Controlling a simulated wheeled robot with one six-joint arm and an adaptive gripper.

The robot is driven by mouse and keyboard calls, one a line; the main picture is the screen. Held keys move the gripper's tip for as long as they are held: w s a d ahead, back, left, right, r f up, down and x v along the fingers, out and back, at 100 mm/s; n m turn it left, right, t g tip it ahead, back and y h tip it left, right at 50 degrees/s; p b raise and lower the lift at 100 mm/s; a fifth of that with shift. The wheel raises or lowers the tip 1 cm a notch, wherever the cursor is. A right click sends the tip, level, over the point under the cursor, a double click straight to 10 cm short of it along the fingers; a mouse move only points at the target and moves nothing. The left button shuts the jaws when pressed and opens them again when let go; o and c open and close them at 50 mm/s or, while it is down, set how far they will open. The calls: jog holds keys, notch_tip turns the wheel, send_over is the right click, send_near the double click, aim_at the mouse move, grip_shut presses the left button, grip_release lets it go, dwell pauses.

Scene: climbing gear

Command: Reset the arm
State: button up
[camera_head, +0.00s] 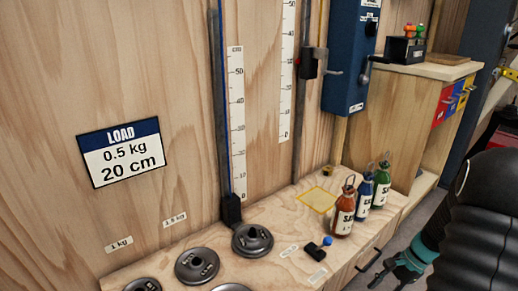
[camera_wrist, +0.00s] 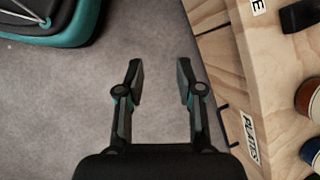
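My gripper (camera_wrist: 160,85) is open and empty in the wrist view, its two dark fingers apart above grey floor. In the head view my gripper (camera_head: 388,275) shows at the lower right, beside the front of the wooden bench and near its drawer handle. The rest of my arm (camera_head: 480,225) rises at the right edge in black and teal. Nothing is between the fingers.
The wooden bench (camera_head: 285,265) carries several weight plates (camera_head: 252,240), and red (camera_head: 343,212), blue (camera_head: 364,200) and green (camera_head: 381,187) bottles. A blue box (camera_head: 349,60) hangs on the wall. Free floor (camera_wrist: 60,110) lies left of the bench in the wrist view.

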jog(key=s+a+r+n+t+h+p, duration=0.2)
jog(key=s+a+r+n, duration=0.2)
jog(key=r, duration=0.6)
jog(key=s+a+r+n+t+h+p, duration=0.2)
jog(key=s+a+r+n, duration=0.3)
jog(key=a+r, duration=0.3)
jog(key=s+a+r+n+t+h+p, duration=0.1)
jog(key=s+a+r+n, duration=0.4)
jog(key=r, duration=0.8)
jog(key=shift+s+a+r+t+h+p, duration=0.15)
jog(key=shift+a+r+t+h+p, duration=0.25)
jog(key=shift+a+t+p, duration=0.45)
jog(key=shift+a+g, duration=0.1)
jog(key=shift+g, duration=0.15)
